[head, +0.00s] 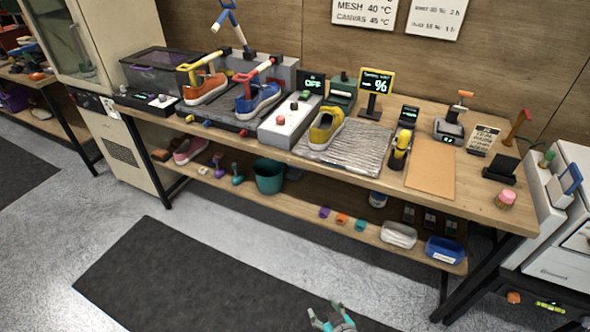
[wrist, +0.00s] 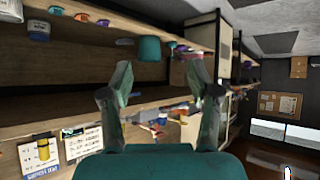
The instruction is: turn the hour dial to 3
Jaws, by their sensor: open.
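No dial with readable hour marks can be singled out. A white control box (head: 286,125) on the bench carries a red knob and a green knob, and a dark display reading "OFF" (head: 312,82) stands behind it. A smaller control box (head: 148,100) with a red knob is at the bench's left end. My gripper (head: 325,308) is low at the bottom of the head view, over the floor and well apart from the bench. In the wrist view its two fingers (wrist: 160,72) are spread with nothing between them.
Orange and blue sneakers (head: 206,86) stand left of the white box, and a yellow sneaker (head: 326,127) sits right of it on a grey mat (head: 352,150). A teal bucket (head: 269,177) is on the lower shelf. A white machine (head: 560,220) stands right.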

